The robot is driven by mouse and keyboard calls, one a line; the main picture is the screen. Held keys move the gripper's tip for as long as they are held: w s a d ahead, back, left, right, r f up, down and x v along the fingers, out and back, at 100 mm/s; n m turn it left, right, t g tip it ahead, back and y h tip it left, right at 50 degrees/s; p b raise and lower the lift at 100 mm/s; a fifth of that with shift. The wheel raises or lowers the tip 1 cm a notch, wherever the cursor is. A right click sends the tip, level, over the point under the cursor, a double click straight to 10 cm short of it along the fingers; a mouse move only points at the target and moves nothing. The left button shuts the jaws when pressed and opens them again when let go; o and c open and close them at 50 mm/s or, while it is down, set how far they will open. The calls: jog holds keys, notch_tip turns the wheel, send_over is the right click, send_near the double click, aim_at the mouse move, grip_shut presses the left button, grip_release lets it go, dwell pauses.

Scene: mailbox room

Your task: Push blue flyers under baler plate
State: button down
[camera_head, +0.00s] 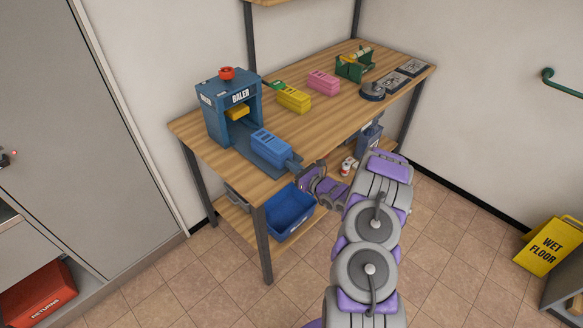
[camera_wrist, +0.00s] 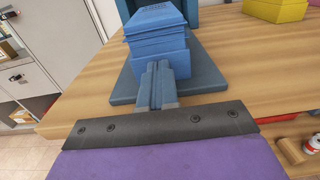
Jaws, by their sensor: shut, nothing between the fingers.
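The blue flyers (camera_head: 271,147) lie as a stack on the baler's base plate, in front of the baler (camera_head: 229,106). The yellow plate (camera_head: 237,112) shows inside the baler's opening, behind the stack. In the wrist view the blue flyers (camera_wrist: 157,42) stand straight ahead. My gripper (camera_head: 294,164) is shut, with its fingers at the near end of the stack. In the wrist view the shut fingers (camera_wrist: 157,85) point at the stack's near face and seem to touch or nearly touch it. Part of the baler is hidden behind the stack in the wrist view.
Yellow (camera_head: 293,98) and pink (camera_head: 323,82) stacks lie on the wooden table (camera_head: 215,140) right of the baler. A green caddy (camera_head: 355,66) and a dark round object (camera_head: 372,91) stand farther back. A blue bin (camera_head: 289,212) sits on the lower shelf.

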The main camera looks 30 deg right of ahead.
jog(key=shift+w+d, duration=0.15)
jog(key=shift+d, duration=0.15)
jog(key=shift+a, duration=0.3)
jog(key=shift+w+a, duration=0.35)
jog(key=shift+w, duration=0.15)
jog(key=shift+w+a, duration=0.2)
jog(key=shift+w, duration=0.5)
jog(key=shift+w+d, duration=0.1)
jog(key=shift+w, duration=0.4)
